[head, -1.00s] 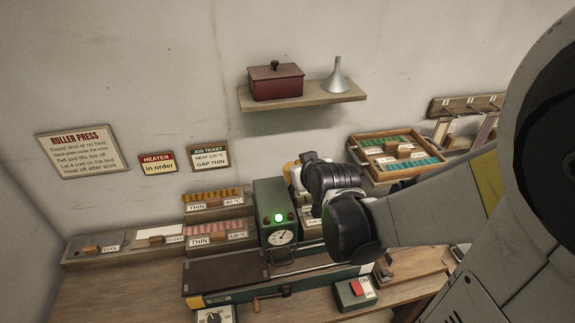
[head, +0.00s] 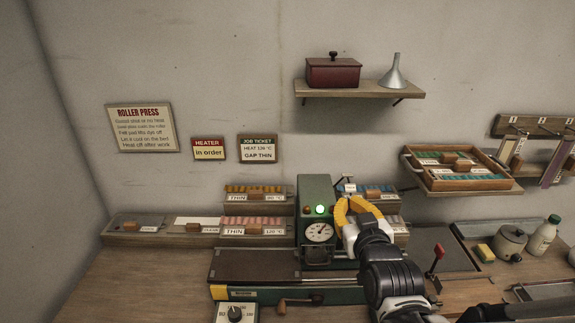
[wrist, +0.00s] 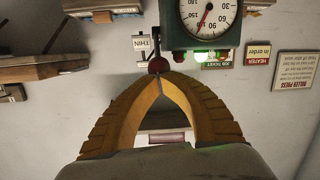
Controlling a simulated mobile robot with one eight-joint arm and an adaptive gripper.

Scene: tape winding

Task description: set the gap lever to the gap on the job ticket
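The job ticket (head: 258,149) on the wall reads HEAT 120 °C, GAP THIN. The green press housing (head: 314,190) stands below it, with a round dial (head: 319,232) and a lit green lamp. In the head view my gripper (head: 357,207) is at the housing's right side, hiding the lever's knob.
A red-handled lever (head: 437,258) stands on the bench at right. Trays of coloured strips (head: 255,222) sit behind the press. A wooden tray (head: 460,183) is on a right shelf. A shelf above holds a red box (head: 333,73) and a funnel (head: 394,72). A crank (head: 300,301) is in front.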

